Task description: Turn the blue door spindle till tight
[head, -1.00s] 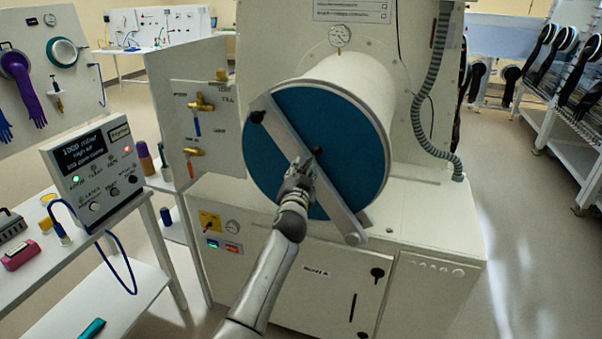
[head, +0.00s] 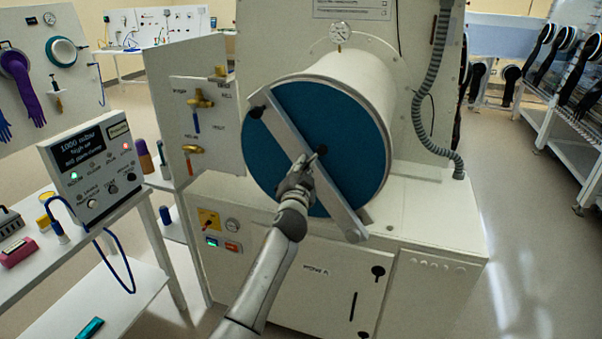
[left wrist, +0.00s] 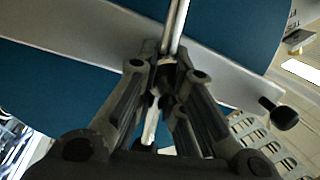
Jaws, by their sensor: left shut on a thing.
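The blue round door (head: 362,150) closes the front of the white cylindrical chamber. A grey clamp bar (head: 283,125) crosses it diagonally from upper left to lower right. The spindle (head: 322,149) sits at the middle of the bar, with a dark tip showing. My left gripper (head: 304,167) is at the spindle in front of the bar. In the left wrist view its fingers (left wrist: 166,68) are shut on the spindle's thin silver rod (left wrist: 177,25), which runs out on both sides of the fingertips. The gripper hides part of the spindle's centre. My right gripper is not in view.
A valve panel (head: 200,145) stands left of the door. A control box (head: 95,165) sits on the white table at left. A corrugated hose (head: 430,110) hangs at the right of the chamber. The floor at right is clear.

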